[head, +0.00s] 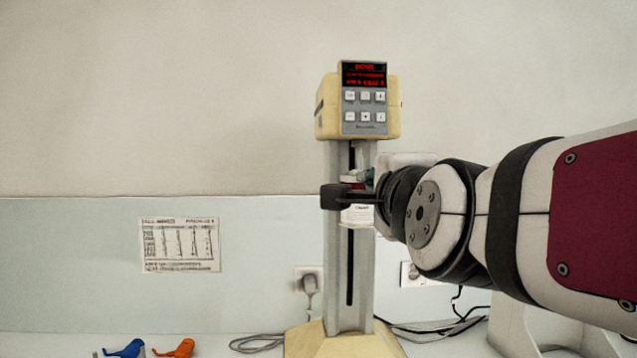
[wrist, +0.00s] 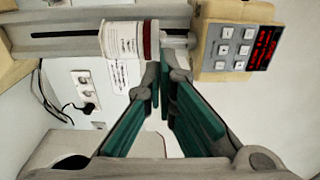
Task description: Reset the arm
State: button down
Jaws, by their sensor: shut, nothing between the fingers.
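My arm reaches in from the right in the head view. My gripper (wrist: 162,78) shows in the wrist view with its green-padded fingers converging to shut tips and nothing between them. In the head view it is mostly hidden behind my wrist, close to the column of the cream mill (head: 358,110). In the wrist view a white labelled container (wrist: 122,42) with a dark red band is at the mill's column, just beyond my fingertips. I cannot tell whether the fingertips touch it.
Blue (head: 126,348) and orange (head: 176,348) small tools lie on the counter at lower left. A printed sheet (head: 180,245) hangs on the wall. Cables (head: 258,343) lie around the mill's base. A wall socket holds a plug (head: 310,284). Space left of the column is clear.

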jog(key=s+d+f+n+g, duration=0.5)
jog(key=s+f+n+g, duration=0.2)
jog(key=s+f, duration=0.4)
jog(key=s+d+f+n+g, duration=0.5)
jog(key=s+f+n, duration=0.5)
jog(key=s+f, duration=0.2)
jog(key=shift+s+f+n+g+h+p, duration=0.15)
jog(key=shift+f+n+g+h+p, duration=0.25)
jog(key=shift+f+g, duration=0.5)
